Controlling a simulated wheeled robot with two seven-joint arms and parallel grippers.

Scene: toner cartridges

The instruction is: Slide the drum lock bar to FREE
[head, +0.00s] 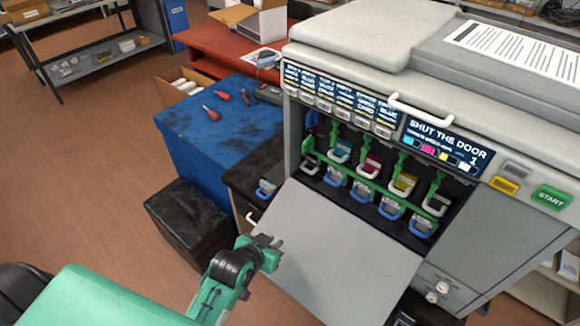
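The printer (480,215) stands at right with its front door (335,250) folded down. Inside the open bay, a green bar (372,182), which looks like the drum lock bar, runs across the row of cartridges. Magenta (371,165) and yellow (404,183) cartridges show among those with white handles, above a row of blue-handled units (389,208). I cannot read FREE or any lock mark. My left gripper (277,243) is in front of the door's left edge, away from the bar, with nothing visible in it. Its finger gap is too small to judge. My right gripper is not in view.
The printer display (443,146) reads "SHUT THE DOOR". A green START button (551,197) is at right. A blue-topped box (220,130) with red-handled tools stands left of the printer, and a black box (188,217) is in front of it. The open door juts out below the bay.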

